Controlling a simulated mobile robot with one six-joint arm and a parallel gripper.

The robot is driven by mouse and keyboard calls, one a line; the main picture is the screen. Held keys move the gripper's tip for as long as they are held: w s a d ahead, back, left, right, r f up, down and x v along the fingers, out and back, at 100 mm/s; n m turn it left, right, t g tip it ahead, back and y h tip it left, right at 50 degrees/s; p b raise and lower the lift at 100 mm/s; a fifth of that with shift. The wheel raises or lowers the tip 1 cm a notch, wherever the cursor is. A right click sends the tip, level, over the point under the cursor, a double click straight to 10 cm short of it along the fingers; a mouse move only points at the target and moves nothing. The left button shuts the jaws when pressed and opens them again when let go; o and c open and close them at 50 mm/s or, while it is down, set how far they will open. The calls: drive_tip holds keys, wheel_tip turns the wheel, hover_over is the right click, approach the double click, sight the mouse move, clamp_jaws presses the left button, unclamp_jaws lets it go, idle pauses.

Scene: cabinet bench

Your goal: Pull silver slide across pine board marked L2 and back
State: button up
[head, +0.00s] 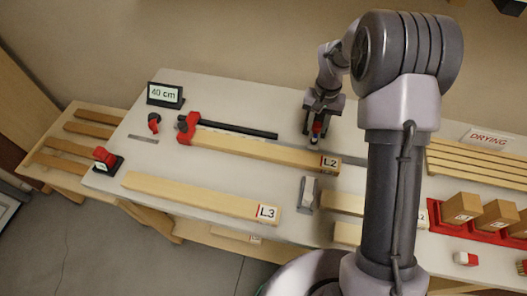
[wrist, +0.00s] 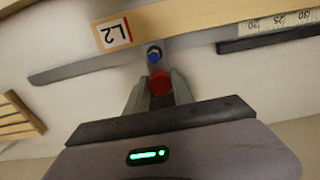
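The pine board marked L2 (head: 258,149) lies on the bench, its label at its right end. In the wrist view the label end of the board (wrist: 180,22) shows at the top. A long grey metal strip (wrist: 85,69) lies along the board's far edge. On it sits a small silver piece (wrist: 166,60) with a blue knob (wrist: 154,52) and a red knob (wrist: 159,82); I take this for the slide. My gripper (head: 317,128) points down behind the board. In the wrist view my gripper's fingers (wrist: 159,86) close on both sides of the red knob.
A red clamp with a dark bar (head: 240,129) lies at L2's left end and far edge. Board L3 (head: 200,198) lies in front. A grey block-like tool (head: 307,193) stands near L2's right end. A DRYING rack (head: 475,165) and red tray (head: 437,218) are at right.

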drive_tip(key=c, duration=0.3)
drive_tip(key=b, duration=0.3)
hover_over(310, 162)
drive_tip(key=shift+w, duration=0.1)
idle(0.6)
drive_tip(key=shift+w+d+p, duration=0.25)
drive_tip(key=shift+w+p, duration=0.3)
drive_tip(key=shift+w, duration=0.9)
drive_tip(key=shift+w+d+p, duration=0.3)
drive_tip(key=shift+w+p, duration=0.25)
drive_tip(key=shift+w, duration=0.85)
drive_tip(key=shift+w+d+p, duration=0.25)
drive_tip(key=shift+w+p, duration=0.3)
drive_tip(key=shift+w, duration=0.9)
drive_tip(key=o, duration=1)
drive_tip(key=shift+o, duration=0.2)
drive_tip(key=shift+r, duration=0.1)
